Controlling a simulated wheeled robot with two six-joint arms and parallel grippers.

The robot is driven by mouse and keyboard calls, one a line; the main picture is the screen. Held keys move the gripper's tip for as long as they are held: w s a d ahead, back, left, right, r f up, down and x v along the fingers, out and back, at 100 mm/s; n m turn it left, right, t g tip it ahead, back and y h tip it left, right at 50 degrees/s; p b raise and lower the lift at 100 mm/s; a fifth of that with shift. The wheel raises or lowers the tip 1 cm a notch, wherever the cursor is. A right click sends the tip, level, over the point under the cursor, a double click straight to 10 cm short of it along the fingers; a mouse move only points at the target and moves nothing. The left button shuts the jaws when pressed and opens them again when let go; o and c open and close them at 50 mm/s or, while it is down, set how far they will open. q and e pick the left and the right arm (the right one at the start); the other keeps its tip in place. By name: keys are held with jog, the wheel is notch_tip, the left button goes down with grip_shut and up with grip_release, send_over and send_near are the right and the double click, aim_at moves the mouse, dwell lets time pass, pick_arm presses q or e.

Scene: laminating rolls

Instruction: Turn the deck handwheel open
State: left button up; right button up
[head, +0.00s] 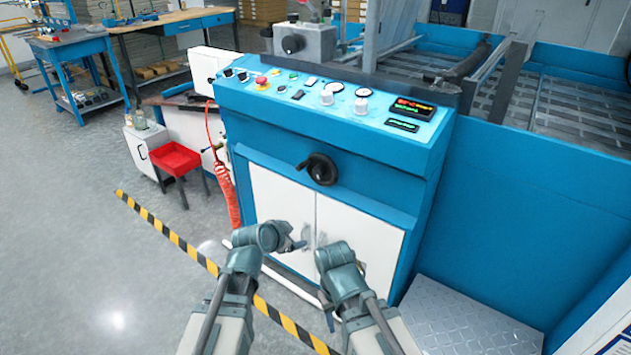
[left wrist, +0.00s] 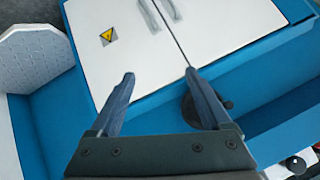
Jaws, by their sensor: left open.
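The deck handwheel (head: 321,169) is a small black wheel with a side knob on the blue front of the machine, above two white cabinet doors. My left gripper (head: 296,240) is below it in the head view, in front of the doors and apart from the wheel. In the left wrist view the left gripper (left wrist: 160,85) is open and empty, fingers spread. The handwheel (left wrist: 187,108) shows there partly hidden behind the right-hand finger. My right arm's wrist (head: 338,258) is at lower centre in the head view; its fingers are hidden.
The sloped control panel (head: 300,90) with knobs, a red button and displays is above the wheel. Door handles (left wrist: 150,15) are near the grippers. A metal step plate (head: 465,320) lies at the right. A red tray (head: 174,160) and open floor are at the left.

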aim_at(317, 174)
pick_arm(q)
jog(key=w+d+r+m+t, duration=0.2)
jog(key=w+r+m+t, duration=0.3)
jog(key=r, duration=0.4)
jog(key=shift+n+t+h, duration=0.3)
jog(key=b+x, duration=0.3)
jog(key=x, duration=1.1)
jog(key=shift+w+d+r, duration=0.1)
jog(key=shift+w+d, duration=0.05)
grip_shut()
jog(key=shift+r, duration=0.1)
